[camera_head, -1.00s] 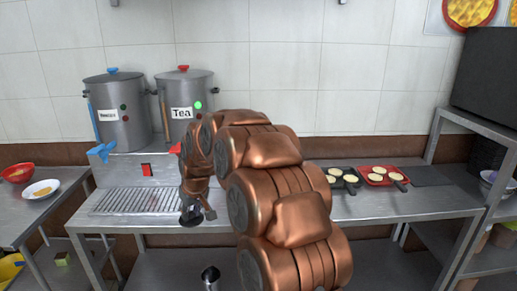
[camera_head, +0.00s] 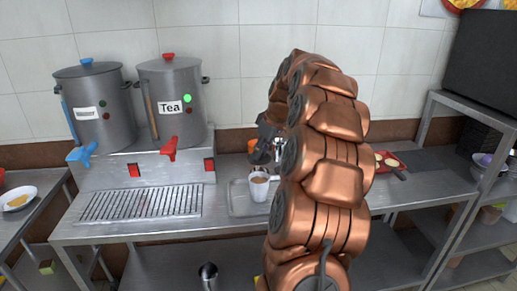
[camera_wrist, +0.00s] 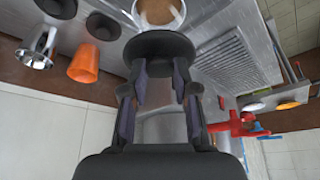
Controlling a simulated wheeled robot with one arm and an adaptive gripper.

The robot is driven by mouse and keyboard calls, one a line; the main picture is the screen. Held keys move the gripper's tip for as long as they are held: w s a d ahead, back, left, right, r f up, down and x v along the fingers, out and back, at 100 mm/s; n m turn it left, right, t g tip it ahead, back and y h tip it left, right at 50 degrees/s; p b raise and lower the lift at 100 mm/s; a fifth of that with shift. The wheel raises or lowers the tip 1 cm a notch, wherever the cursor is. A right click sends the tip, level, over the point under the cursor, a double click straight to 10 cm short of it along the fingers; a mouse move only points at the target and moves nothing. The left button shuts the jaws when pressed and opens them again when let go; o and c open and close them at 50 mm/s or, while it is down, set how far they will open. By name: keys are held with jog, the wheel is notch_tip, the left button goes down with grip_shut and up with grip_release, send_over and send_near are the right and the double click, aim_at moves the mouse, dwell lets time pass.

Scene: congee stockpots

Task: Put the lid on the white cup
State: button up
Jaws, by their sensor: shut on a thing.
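The white cup (camera_head: 259,187) stands upright on a metal tray, filled with a brown drink. In the wrist view the cup (camera_wrist: 160,14) shows at the top edge, cut off. My gripper (camera_wrist: 160,62) is shut on a black round lid (camera_wrist: 158,44), which it holds just short of the cup in that view. The lid looks apart from the cup, but the exact gap is hard to tell. In the head view my gripper (camera_head: 264,150) is just behind and above the cup, and the held lid is hard to make out there.
The tray (camera_head: 240,207) sits right of the drip grate (camera_head: 140,204) and two stockpots (camera_head: 172,95). An orange cup (camera_wrist: 84,63), a metal cup (camera_wrist: 37,46) and another black lid (camera_wrist: 103,26) lie close by. Red trays (camera_head: 390,160) are at the right.

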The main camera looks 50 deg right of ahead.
jog(key=shift+f, duration=1.85)
jog(key=shift+f+b, duration=0.9)
jog(key=shift+f, duration=0.25)
jog(key=shift+b, duration=0.65)
jog(key=shift+f+b, duration=0.2)
jog(key=shift+b, duration=0.35)
dwell(0.5)
dwell(0.5)
jog(key=o, duration=1.1)
